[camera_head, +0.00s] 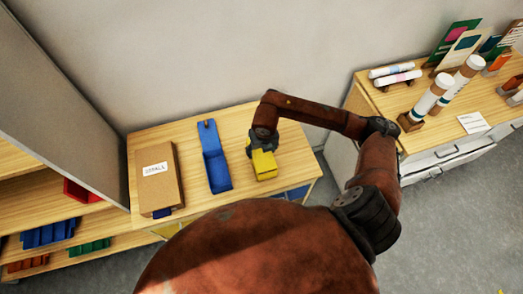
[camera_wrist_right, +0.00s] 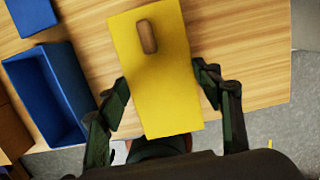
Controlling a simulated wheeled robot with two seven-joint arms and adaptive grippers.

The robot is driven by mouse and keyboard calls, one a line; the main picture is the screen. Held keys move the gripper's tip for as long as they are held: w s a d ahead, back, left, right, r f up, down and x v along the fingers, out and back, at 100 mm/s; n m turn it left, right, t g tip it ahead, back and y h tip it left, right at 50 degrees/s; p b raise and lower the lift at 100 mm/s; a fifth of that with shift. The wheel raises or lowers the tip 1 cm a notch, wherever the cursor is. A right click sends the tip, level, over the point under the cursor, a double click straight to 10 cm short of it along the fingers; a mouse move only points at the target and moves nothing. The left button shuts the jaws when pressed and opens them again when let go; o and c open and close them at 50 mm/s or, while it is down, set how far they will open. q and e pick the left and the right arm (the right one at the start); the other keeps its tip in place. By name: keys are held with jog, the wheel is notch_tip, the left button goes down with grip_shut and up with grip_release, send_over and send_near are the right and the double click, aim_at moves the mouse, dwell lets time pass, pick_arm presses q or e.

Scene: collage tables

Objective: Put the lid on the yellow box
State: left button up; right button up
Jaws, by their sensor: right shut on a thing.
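A yellow lid with a brown wooden knob (camera_wrist_right: 155,70) fills the middle of the right wrist view. My right gripper (camera_wrist_right: 161,76) has a finger against each long side of it. In the head view the right gripper (camera_head: 262,142) reaches down over the table at the yellow piece (camera_head: 264,165), which shows as a small block at the right part of the tabletop. Gripper and lid hide what is under them, so I cannot tell the yellow box apart from the lid there. My left gripper is not in view.
A long blue open box (camera_head: 215,168) with a blue flap or lid piece (camera_head: 207,136) behind it is left of the gripper. A labelled cardboard box (camera_head: 155,180) stands further left. A shelf unit (camera_head: 20,165) is at left; a second table (camera_head: 440,115) with tubes is at right.

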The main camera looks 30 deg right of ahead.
jog(key=shift+f+b, duration=0.55)
jog(key=shift+b, duration=0.2)
dwell(0.8)
jog(key=o, duration=1.2)
jog(key=shift+o, duration=0.5)
jog(key=o, duration=0.4)
jog(key=shift+c, duration=0.2)
jog(key=shift+r, duration=0.15)
jog(key=shift+r+p, duration=1.85)
jog(key=shift+r, duration=1.55)
jog(key=shift+c, duration=0.2)
